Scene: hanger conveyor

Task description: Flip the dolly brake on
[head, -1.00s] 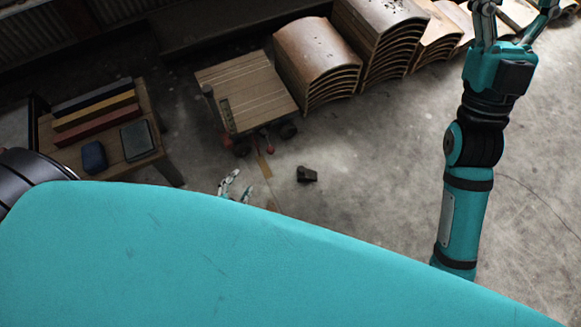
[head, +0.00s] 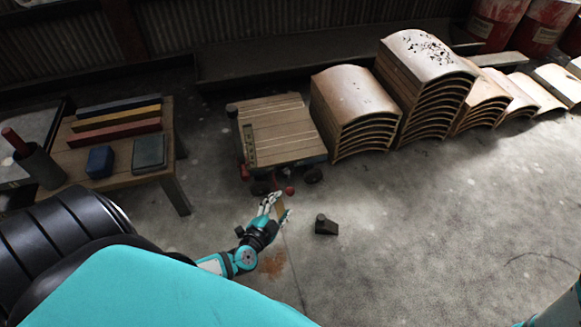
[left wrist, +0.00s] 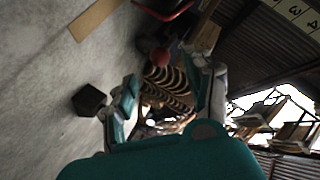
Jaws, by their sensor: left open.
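The wooden-topped dolly (head: 280,135) stands on the floor at the middle left of the head view. A red ball knob (head: 289,190) shows low at its near side, likely the brake's handle; the lever's position is too small to tell. My left gripper (head: 275,207) is open just short of the dolly's near edge, close to the knob. In the left wrist view the red knob (left wrist: 160,57) lies beyond and between the spread fingers (left wrist: 168,100), apart from them. The dolly's underside is dark there. My right gripper is out of view.
A dark wedge block (head: 326,227) lies on the floor right of my left gripper. A bench (head: 178,180) with coloured bars stands left of the dolly. Stacked curved panels (head: 355,95) stand close on its right. Open floor lies to the front right.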

